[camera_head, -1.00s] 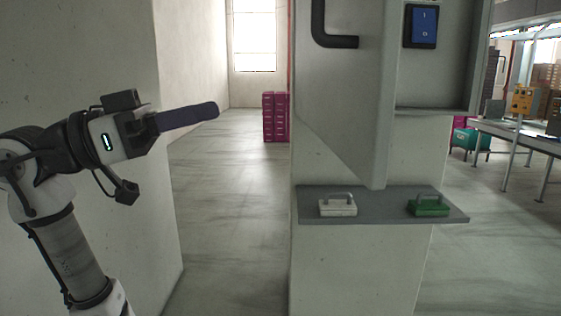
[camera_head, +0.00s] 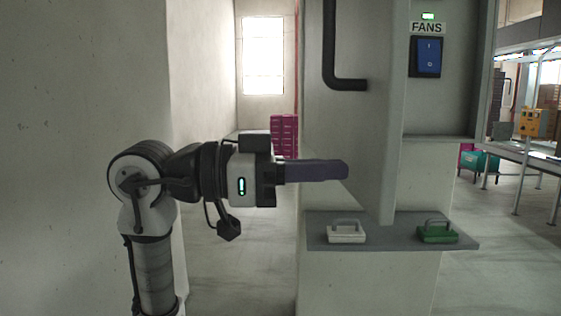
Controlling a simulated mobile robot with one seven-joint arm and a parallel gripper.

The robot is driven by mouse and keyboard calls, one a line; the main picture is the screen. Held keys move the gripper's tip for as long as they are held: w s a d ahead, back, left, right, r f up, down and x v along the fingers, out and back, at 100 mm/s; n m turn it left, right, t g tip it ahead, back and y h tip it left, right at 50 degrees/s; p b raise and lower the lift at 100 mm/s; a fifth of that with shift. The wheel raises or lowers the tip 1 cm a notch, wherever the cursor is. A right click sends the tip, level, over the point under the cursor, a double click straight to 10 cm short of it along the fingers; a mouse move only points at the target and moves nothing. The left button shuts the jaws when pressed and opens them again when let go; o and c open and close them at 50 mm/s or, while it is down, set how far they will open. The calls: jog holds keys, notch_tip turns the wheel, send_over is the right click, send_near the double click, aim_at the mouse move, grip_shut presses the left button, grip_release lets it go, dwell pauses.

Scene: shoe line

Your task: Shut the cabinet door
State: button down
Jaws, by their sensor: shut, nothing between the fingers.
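The cabinet door (camera_head: 378,130) stands open. It is a grey panel, swung out from the cabinet toward me, with a black bar handle (camera_head: 347,84) on its left-facing side. The open cabinet (camera_head: 468,75) on the pillar shows a blue switch (camera_head: 428,57) under a FANS label. My gripper (camera_head: 345,170) points right, its dark fingers shut and empty. In the picture its tips overlap the lower part of the door, below the handle. I cannot tell whether they touch it.
A grey shelf (camera_head: 392,242) below the door holds a white handled block (camera_head: 346,232) and a green one (camera_head: 437,232). A concrete wall (camera_head: 80,90) is at left. Magenta crates (camera_head: 284,135) stand in the passage behind. A long table (camera_head: 515,160) is at far right.

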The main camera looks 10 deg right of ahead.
jog(key=shift+s+d, duration=0.1)
jog(key=shift+d, duration=0.55)
